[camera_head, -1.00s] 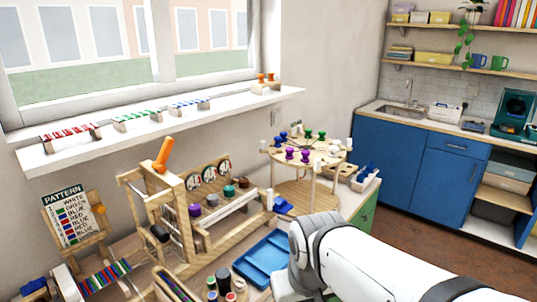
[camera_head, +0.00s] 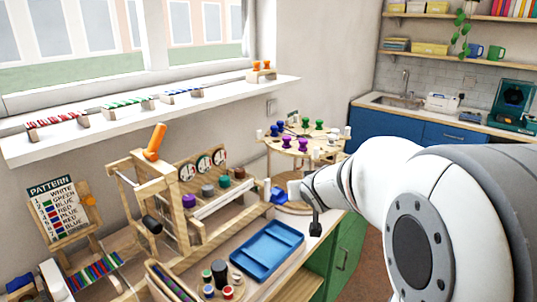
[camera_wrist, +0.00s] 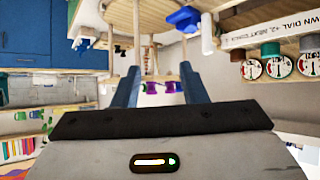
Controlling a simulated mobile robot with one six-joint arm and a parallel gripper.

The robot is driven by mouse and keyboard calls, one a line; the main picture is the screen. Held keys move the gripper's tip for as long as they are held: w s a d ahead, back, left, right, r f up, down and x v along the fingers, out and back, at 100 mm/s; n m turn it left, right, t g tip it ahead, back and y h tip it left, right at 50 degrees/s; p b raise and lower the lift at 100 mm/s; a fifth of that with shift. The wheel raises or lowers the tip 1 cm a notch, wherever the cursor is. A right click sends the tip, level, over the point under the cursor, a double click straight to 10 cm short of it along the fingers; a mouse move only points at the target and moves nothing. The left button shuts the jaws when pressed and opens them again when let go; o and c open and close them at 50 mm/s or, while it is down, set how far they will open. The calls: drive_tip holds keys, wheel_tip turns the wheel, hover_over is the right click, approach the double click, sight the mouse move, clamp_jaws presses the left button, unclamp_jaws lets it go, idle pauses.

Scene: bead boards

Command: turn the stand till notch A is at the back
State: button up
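The round two-tier wooden stand (camera_head: 276,147) is beyond the tray in the head view. Blue (camera_head: 274,130), green (camera_head: 320,124) and purple (camera_head: 303,144) pegs stand on its top disc, with white posts around it. Notch A cannot be made out. My gripper (camera_head: 306,200) is low at the stand's near side, its fingers mostly hidden by my wrist. In the wrist view, which looks upside down, my gripper (camera_wrist: 160,85) has two blue fingers apart with nothing held between them. The stand (camera_wrist: 147,40) and its purple pegs (camera_wrist: 165,87) show beyond the fingers. I cannot tell whether a finger touches it.
A blue tray (camera_head: 268,250) lies on the bench in front of the stand. A wooden dial frame (camera_head: 165,185) stands to its left, and a pattern board (camera_head: 58,210) farther left. Blue cupboards (camera_head: 400,128) are at the back right.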

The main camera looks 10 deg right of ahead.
sight(317, 152)
drive_tip(key=w+d+t, duration=0.2)
drive_tip(key=w+d, duration=0.1)
drive_tip(key=w, duration=0.1)
drive_tip(key=w+d+r+t+b, duration=0.1)
drive_tip(key=w+d+t, duration=0.1)
drive_tip(key=w+d, duration=0.1)
drive_tip(key=w+d+t, duration=0.3)
drive_tip(key=w+d, duration=0.1)
drive_tip(key=w, duration=0.2)
drive_tip(key=shift+r+b, duration=0.2)
drive_tip(key=shift+b, duration=0.2)
drive_tip(key=w, duration=0.2)
drive_tip(key=w+p, duration=0.1)
drive_tip(key=w, duration=0.1)
drive_tip(key=w+d, duration=0.1)
drive_tip(key=w, duration=0.2)
drive_tip(key=shift+w, duration=0.1)
clamp_jaws()
